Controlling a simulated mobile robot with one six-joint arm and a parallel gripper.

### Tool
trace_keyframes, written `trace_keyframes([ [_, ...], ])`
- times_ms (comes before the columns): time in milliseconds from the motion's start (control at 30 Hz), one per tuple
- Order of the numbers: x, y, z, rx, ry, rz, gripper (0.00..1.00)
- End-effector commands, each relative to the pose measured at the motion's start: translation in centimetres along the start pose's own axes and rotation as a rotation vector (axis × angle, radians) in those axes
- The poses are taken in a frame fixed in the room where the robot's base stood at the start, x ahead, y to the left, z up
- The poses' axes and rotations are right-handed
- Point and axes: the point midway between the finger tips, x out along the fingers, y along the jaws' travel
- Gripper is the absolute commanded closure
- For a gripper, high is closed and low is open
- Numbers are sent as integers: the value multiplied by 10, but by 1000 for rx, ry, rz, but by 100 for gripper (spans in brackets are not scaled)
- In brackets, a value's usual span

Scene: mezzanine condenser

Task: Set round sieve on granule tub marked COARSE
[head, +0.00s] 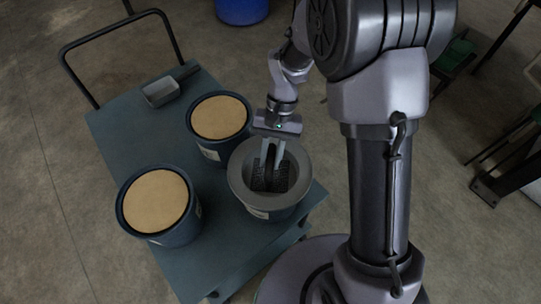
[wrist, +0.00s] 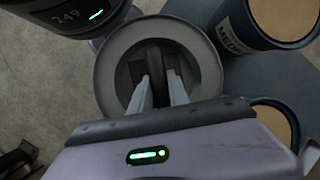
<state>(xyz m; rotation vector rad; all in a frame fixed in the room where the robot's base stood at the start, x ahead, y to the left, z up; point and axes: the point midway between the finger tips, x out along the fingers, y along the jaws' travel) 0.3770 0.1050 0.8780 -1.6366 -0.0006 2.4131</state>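The round sieve (head: 236,178) is a wide grey ring with a dark upright handle and dark mesh inside. It is over a dark blue tub (head: 284,214) at the cart's near right; whether its rim touches all round cannot be told. That tub's label is too small to read. My gripper (head: 272,164) points down into the ring, its fingers on both sides of the handle and seemingly closed on it. In the wrist view the sieve (wrist: 103,72) surrounds my fingers (wrist: 158,78). The word COARSE is not readable anywhere.
Two open tubs of tan granules stand on the blue-grey cart (head: 120,135): one left (head: 156,201), its label starting "MED" in the wrist view (wrist: 233,38), and one behind (head: 219,117). A grey scoop (head: 161,91) lies at the back. A push handle rises behind.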

Motion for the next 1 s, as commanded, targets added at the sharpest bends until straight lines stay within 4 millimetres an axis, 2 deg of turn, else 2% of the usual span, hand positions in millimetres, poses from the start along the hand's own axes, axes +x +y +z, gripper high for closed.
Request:
trace_keyframes([
  [33, 0, 0, 0, 0, 0, 0, 71],
  [100, 0, 0, 0, 0, 0, 0, 57],
  [133, 0, 0, 0, 0, 0, 0, 53],
  [467, -4, 0, 0, 0, 1, 0, 53],
  [567, -22, 0, 1, 0, 2, 0, 53],
  [900, -131, -1, 2, 0, 4, 0, 53],
  [1000, -154, 0, 2, 1, 3, 0, 53],
])
